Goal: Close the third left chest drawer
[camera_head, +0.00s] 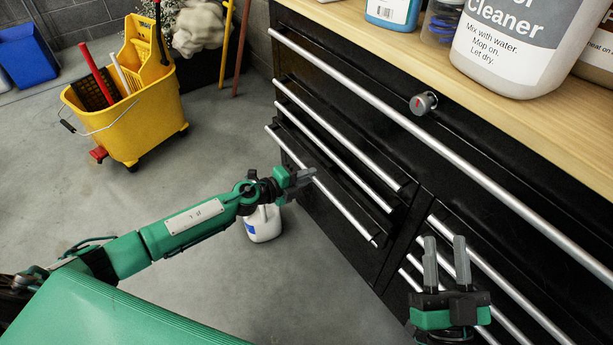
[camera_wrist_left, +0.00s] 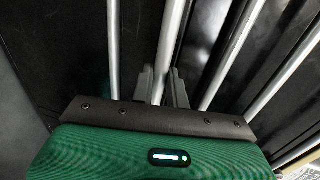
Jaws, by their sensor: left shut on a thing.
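The black chest (camera_head: 300,62) has silver bar handles, with a column of narrower drawers on its left side. The lowest left handle I can see in the head view (camera_head: 345,212) stands out a little further than those above it, so its drawer looks slightly open. My left gripper (camera_head: 304,175) is at this handle. In the left wrist view the left gripper's fingers (camera_wrist_left: 162,88) are on either side of a silver bar (camera_wrist_left: 167,50) and shut on it. My right gripper (camera_head: 446,248) is open and empty, in front of the right-hand drawers.
A white bottle (camera_head: 263,225) stands on the floor under my left gripper. A yellow mop bucket (camera_head: 130,115) is at the back left. Cleaner bottles (camera_head: 510,45) stand on the wooden top (camera_head: 575,125). The grey floor (camera_head: 225,125) between the bucket and the chest is mostly clear.

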